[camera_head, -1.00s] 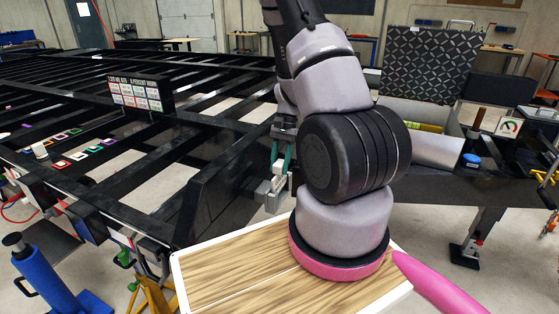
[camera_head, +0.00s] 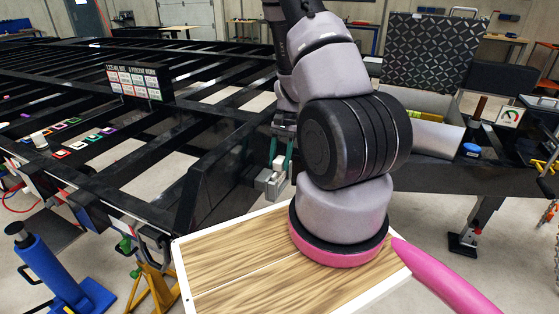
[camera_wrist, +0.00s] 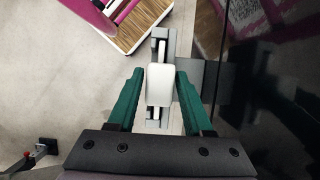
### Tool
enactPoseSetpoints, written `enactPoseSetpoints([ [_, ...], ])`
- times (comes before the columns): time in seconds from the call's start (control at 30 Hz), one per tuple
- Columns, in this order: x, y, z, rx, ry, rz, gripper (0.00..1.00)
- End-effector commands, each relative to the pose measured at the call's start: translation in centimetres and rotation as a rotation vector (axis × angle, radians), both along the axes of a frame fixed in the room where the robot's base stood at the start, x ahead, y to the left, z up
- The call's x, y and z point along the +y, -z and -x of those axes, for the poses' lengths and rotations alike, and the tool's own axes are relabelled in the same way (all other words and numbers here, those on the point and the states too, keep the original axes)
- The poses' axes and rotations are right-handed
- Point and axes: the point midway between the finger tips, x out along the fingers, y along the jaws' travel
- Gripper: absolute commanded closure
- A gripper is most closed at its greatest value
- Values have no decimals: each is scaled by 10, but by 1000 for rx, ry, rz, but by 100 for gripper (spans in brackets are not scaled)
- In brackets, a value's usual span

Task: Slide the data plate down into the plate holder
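The white data plate (camera_wrist: 159,84) sits between the green fingers of my gripper (camera_wrist: 160,76) in the wrist view. The fingertips close in on its two sides, and contact looks likely. The grey plate holder (camera_wrist: 162,42) shows beyond and around the plate, attached beside the black frame. In the head view my gripper (camera_head: 280,160) points down just above the grey holder (camera_head: 268,184), beside the black beam's end. The white plate (camera_head: 280,161) shows small between the fingers there. How far the plate sits in the holder's slot cannot be told.
The black trailer frame (camera_head: 215,185) runs beside the holder. My wooden-topped base is close below the arm. A blue jack (camera_head: 60,275) and a yellow stand (camera_head: 155,290) are at the lower left. An open patterned toolbox (camera_head: 432,55) is at the right.

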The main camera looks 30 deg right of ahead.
Motion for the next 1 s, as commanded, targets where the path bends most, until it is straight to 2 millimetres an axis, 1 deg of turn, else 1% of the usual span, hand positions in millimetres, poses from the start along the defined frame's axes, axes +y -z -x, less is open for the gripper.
enactPoseSetpoints([
  [0.33,0,0,0,0,0,0,25],
  [0.47,-3,-8,-3,-3,0,2,25],
  [0.57,-7,-22,-7,-5,0,1,25],
  [0.8,-22,-68,-18,-6,0,0,25],
  [0.9,-27,-83,-22,-4,0,1,25],
  [1.0,-30,-93,-24,-1,0,0,25],
])
